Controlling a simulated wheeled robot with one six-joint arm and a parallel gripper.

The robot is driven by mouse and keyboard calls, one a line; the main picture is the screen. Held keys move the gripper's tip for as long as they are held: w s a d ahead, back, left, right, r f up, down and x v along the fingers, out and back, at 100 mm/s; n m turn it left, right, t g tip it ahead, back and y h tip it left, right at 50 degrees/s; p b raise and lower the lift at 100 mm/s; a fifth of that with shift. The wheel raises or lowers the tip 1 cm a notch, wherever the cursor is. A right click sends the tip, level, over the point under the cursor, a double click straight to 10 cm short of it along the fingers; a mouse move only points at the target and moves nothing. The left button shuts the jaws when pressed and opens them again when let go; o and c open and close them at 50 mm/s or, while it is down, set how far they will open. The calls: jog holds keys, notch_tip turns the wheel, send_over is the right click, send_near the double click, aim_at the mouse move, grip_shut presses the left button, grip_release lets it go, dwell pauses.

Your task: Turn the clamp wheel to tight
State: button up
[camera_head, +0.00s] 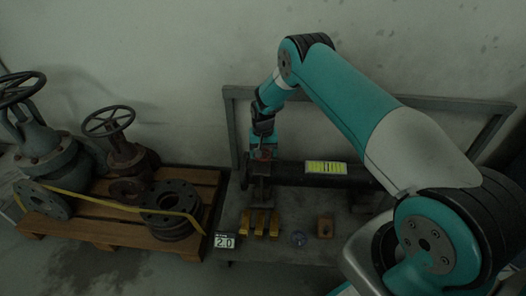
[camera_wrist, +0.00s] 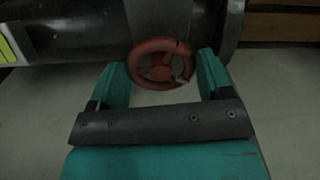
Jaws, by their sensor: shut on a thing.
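The clamp wheel (camera_wrist: 161,46) is a small red wheel with spokes, seen in the wrist view in front of the dark pipe (camera_wrist: 75,35). My gripper (camera_wrist: 163,77) has one teal finger at each side of the wheel and is shut on its rim. In the head view my gripper (camera_head: 263,142) points down over the stand at the left end of the pipe (camera_head: 290,172). The wheel there is small, dark and mostly hidden by the gripper. A mark that would show how tight the clamp is cannot be made out.
A yellow label (camera_head: 326,168) is on the pipe. Yellow blocks (camera_head: 260,222), a brown block (camera_head: 325,227) and a number card (camera_head: 224,240) are on the grey bench (camera_head: 285,252). A wooden pallet (camera_head: 120,236) with valves and flanges stands left. A wall is behind.

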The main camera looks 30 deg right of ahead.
jog(key=shift+m, duration=0.4)
jog(key=o, duration=0.9)
jog(key=shift+o, duration=0.2)
notch_tip(320, 180, up, 17)
jog(key=p, duration=0.5)
jog(key=shift+r, duration=0.2)
